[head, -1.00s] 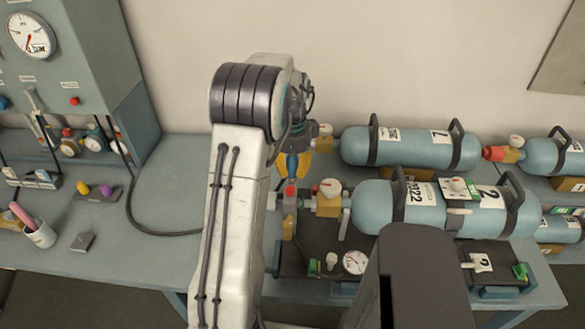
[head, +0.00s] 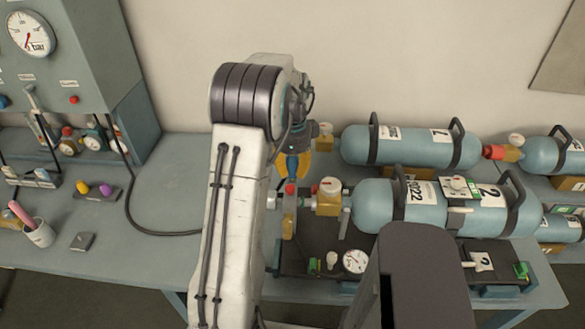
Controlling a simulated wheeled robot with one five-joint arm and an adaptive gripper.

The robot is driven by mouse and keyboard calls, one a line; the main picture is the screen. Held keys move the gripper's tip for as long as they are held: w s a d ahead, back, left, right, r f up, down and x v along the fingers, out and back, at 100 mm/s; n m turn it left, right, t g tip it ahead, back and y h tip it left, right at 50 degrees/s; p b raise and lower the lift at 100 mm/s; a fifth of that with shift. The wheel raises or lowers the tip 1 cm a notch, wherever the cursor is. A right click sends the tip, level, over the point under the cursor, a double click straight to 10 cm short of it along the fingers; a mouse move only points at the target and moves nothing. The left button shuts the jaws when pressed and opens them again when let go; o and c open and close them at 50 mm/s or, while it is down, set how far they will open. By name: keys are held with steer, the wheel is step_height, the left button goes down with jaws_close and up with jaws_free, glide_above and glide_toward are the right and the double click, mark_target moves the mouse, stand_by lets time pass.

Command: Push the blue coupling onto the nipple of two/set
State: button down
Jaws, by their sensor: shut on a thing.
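Set two is a light-blue cylinder (head: 385,207) lying on the bench, labelled 2. Its valve (head: 329,197), with a white knob and a brass body, is at its left end. A grey block with a red button (head: 290,188) stands left of the valve, partly behind my arm. My gripper (head: 293,166), with orange-yellow fingers, is just above and behind that block. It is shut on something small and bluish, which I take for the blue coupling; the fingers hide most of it. I cannot make out the nipple of set two.
Cylinder 1 (head: 410,148) lies behind, with more cylinders (head: 541,157) at right. A gauge (head: 355,261) sits on the dark plate in front of set two. A grey cabinet (head: 75,60) stands at left, its black hose (head: 150,228) running toward my arm.

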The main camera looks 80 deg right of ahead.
steer(key=shift+f+b, duration=0.6)
steer(key=shift+f, duration=0.3)
steer(key=c, duration=0.9)
jaws_free()
steer(key=shift+r, duration=0.1)
step_height(320, 180, up, 12)
steer(key=shift+a+f, duration=0.1)
steer(key=shift+o, duration=0.2)
